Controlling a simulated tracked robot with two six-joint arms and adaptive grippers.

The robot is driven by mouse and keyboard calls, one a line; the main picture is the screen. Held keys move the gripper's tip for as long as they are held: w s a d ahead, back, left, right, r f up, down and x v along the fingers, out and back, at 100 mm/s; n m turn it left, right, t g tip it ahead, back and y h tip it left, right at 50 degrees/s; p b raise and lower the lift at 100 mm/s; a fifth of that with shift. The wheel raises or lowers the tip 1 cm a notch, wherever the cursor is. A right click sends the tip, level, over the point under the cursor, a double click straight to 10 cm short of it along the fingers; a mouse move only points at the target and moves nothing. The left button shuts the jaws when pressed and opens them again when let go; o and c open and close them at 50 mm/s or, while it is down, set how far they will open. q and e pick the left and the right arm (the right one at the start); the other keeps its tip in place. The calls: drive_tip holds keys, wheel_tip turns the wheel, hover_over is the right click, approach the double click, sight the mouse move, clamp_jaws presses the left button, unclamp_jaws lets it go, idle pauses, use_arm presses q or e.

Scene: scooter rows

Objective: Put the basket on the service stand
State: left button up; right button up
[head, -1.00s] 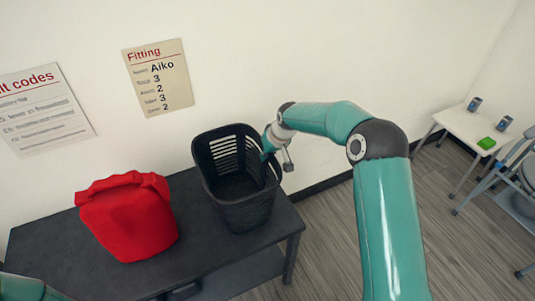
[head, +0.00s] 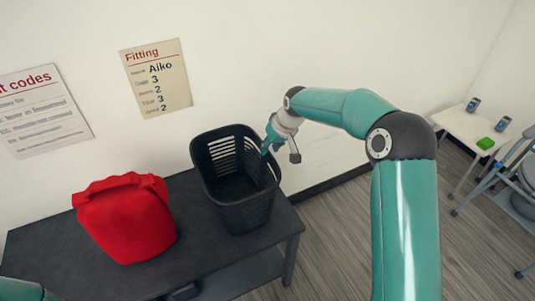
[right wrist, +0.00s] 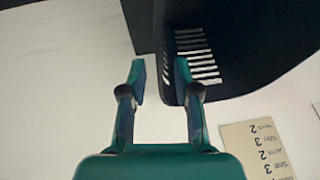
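The black slatted basket (head: 238,212) stands upright on the dark table (head: 200,256), near its right end by the wall. My right gripper (head: 268,146) is at the basket's right rim, pointing down and left. In the right wrist view its two fingers (right wrist: 159,75) are apart, and the edge of the basket (right wrist: 240,45) shows between and beside them. No grip on the rim is visible. Of my left arm only a small teal part shows at the bottom left; its gripper is out of view. I cannot tell which piece of furniture is the service stand.
A red canister (head: 126,218) stands on the dark table left of the basket. Wooden floor is clear between the tables.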

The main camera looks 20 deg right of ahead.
drive_tip(key=v, duration=0.6)
idle(0.4)
